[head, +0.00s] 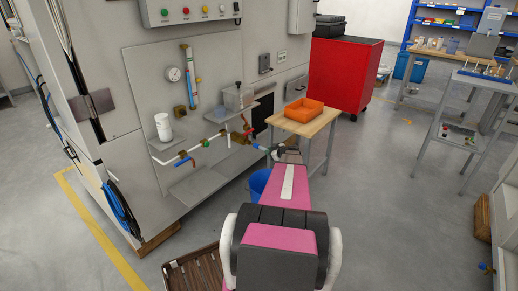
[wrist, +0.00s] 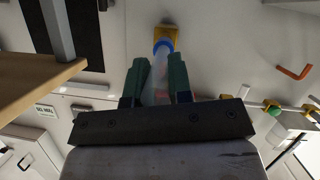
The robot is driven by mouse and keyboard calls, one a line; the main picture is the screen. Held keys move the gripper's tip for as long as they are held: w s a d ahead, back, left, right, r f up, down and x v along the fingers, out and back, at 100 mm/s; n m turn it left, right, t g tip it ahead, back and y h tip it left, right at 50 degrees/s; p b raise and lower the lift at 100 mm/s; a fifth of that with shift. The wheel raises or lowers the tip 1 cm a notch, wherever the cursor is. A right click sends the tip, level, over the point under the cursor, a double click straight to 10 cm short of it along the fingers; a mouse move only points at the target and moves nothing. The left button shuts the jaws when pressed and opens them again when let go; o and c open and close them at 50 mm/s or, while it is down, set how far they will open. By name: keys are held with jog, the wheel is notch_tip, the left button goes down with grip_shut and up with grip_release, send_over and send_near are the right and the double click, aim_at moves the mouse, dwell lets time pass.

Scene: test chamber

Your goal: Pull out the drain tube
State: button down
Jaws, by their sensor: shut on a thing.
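The drain tube (wrist: 160,72) is a short, clear tube between the green fingers of my gripper (wrist: 159,66) in the wrist view. Its far end meets a blue collar (wrist: 165,45) on a brass fitting (wrist: 165,33) at the grey wall panel. I cannot tell how deep the tube sits in the collar. My gripper is shut on the tube, just in front of the fitting. In the head view my gripper (head: 274,153) is small and dark beside the panel, and my pink arm hides much of what lies below it.
A blue bucket (head: 258,183) stands partly hidden behind my arm. A wooden table (head: 312,127) with an orange bin (head: 304,110) stands close on the right. White piping with valves (head: 205,143) runs along the panel to the left. A red cabinet (head: 342,75) stands behind the table.

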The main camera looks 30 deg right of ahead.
jog(key=shift+s+d, duration=0.15)
jog(key=shift+s, duration=0.2)
jog(key=shift+s+d, duration=0.3)
jog(key=shift+s, duration=0.4)
jog(key=shift+s+d, duration=0.3)
jog(key=shift+s, duration=0.4)
